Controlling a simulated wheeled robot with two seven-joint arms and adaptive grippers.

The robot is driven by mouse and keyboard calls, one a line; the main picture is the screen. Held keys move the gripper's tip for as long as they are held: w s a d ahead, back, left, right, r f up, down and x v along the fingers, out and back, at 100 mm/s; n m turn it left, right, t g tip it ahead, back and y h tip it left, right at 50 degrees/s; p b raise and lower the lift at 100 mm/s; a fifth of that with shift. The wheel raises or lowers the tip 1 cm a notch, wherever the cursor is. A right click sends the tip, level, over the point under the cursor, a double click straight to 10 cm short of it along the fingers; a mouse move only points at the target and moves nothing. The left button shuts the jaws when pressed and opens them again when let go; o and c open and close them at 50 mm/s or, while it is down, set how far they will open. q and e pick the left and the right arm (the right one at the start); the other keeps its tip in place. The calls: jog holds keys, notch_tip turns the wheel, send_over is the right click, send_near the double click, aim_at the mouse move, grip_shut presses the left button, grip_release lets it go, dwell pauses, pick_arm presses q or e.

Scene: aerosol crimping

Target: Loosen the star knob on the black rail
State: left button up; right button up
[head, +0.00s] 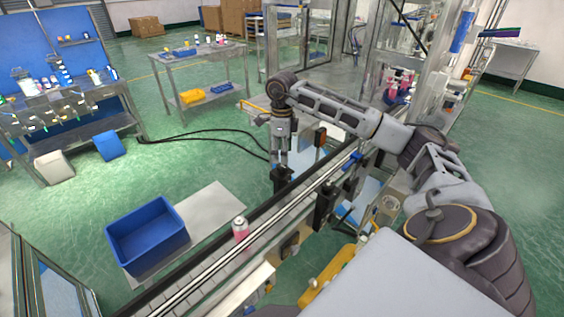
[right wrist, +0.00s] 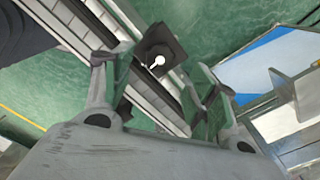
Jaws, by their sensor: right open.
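The black rail (head: 250,213) runs along the conveyor, diagonally across the head view. My right gripper (head: 282,163) points down over the conveyor, just above a black block (head: 282,180) at the rail. In the right wrist view my right gripper (right wrist: 163,75) is open, its fingers spread to either side. The black block (right wrist: 168,42), with a bright round-headed pin on it, shows beyond and between the fingertips. I cannot make out the star knob's shape; the fingers hide part of the rail. My left gripper is not in view.
A pink and silver can (head: 240,229) stands on the conveyor (head: 215,266). A blue bin (head: 148,238) sits on a grey plate left of it. Another black post (head: 325,205) stands on the conveyor's near side. Green floor is free beyond the conveyor.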

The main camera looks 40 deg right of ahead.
aim_at(282, 166)
jog(key=shift+f+p, duration=0.4)
jog(key=shift+f, duration=2.2)
jog(key=c, duration=1)
jog(key=shift+c, duration=0.2)
